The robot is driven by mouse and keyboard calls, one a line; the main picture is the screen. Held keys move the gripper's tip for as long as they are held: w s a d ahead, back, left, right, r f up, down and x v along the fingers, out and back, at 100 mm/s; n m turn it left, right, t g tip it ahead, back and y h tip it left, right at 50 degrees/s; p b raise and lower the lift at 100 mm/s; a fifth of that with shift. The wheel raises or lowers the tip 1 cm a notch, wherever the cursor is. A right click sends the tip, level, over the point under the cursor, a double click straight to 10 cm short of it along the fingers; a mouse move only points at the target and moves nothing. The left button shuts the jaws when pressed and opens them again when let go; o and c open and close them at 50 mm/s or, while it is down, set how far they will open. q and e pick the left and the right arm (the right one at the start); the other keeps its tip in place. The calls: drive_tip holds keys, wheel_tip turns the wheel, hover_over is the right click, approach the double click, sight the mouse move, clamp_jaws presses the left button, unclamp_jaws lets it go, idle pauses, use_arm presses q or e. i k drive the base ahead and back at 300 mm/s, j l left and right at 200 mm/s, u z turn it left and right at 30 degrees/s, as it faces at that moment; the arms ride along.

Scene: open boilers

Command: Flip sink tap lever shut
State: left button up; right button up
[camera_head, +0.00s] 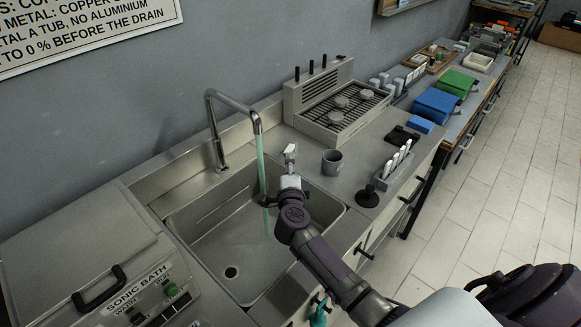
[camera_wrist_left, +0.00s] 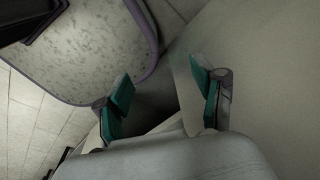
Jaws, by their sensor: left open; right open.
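The sink tap (camera_head: 213,125) is a tall metal pipe at the back of the steel sink (camera_head: 215,245). A pale teal stream of water (camera_head: 261,165) falls from its spout into the basin, so the water is running. I cannot clearly make out the tap lever. My left gripper (camera_wrist_left: 162,105) is open and empty in the left wrist view, with teal pads apart.
The sonic bath (camera_head: 80,255) stands left of the sink. A burner unit (camera_head: 340,108), a grey mug (camera_head: 332,162) and a rack of white pieces (camera_head: 398,165) stand to its right. The tiled floor (camera_head: 490,200) beside the counter is clear.

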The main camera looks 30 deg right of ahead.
sight(293, 145)
drive_tip(key=l+u, duration=0.75)
drive_tip(key=k+l+u, duration=0.15)
drive_tip(key=l+u, duration=0.25)
drive_tip(key=l, duration=0.6)
drive_tip(key=u, duration=0.05)
